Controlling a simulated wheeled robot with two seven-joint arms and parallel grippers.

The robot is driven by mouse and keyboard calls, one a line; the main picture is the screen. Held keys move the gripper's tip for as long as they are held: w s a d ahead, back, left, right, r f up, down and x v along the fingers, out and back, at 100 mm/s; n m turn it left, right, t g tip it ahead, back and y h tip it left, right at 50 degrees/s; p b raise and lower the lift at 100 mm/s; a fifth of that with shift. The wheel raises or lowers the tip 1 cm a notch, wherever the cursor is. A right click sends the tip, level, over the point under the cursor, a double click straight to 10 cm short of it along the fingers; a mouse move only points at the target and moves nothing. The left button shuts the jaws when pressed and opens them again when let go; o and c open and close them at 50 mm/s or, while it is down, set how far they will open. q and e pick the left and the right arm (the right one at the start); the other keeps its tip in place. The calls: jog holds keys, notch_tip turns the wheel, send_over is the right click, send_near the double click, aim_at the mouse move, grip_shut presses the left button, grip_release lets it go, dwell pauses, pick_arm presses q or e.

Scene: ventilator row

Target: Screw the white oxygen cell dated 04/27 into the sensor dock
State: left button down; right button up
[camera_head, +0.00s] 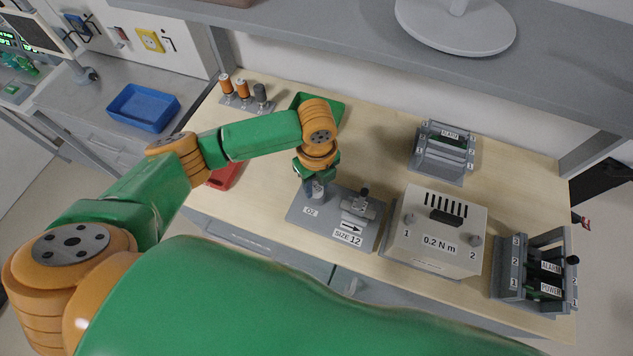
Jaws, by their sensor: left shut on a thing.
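The sensor dock is a grey plate (331,226) near the table's front edge, with an "O2" label at its left and a "SIZE 12" label at its right. My left gripper (316,182) points down over the dock's left part, above the "O2" label. It is shut on a small pale cylinder (319,190), which looks like the oxygen cell. The cell stands about upright at the dock. I cannot tell how deep it sits, and no date on it can be read. The gripper hides its upper part. My right gripper is not in view.
A grey clamp-like fixture (359,207) stands on the dock's right side. Right of it are a "0.2 N m" box (437,231) and card racks (443,153) (507,275). Behind my left arm are a green tray (334,111) and orange-topped cylinders (242,90); a red tray (225,177) is left.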

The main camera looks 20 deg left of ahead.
pick_arm(q)
jog(key=shift+m, duration=1)
jog(key=shift+m, duration=0.9)
jog(key=m, duration=0.4)
jog(key=shift+m, duration=0.8)
jog(key=m, duration=0.3)
jog(key=shift+f, duration=0.1)
jog(key=m, duration=0.5)
jog(key=shift+c, duration=2.2)
grip_release()
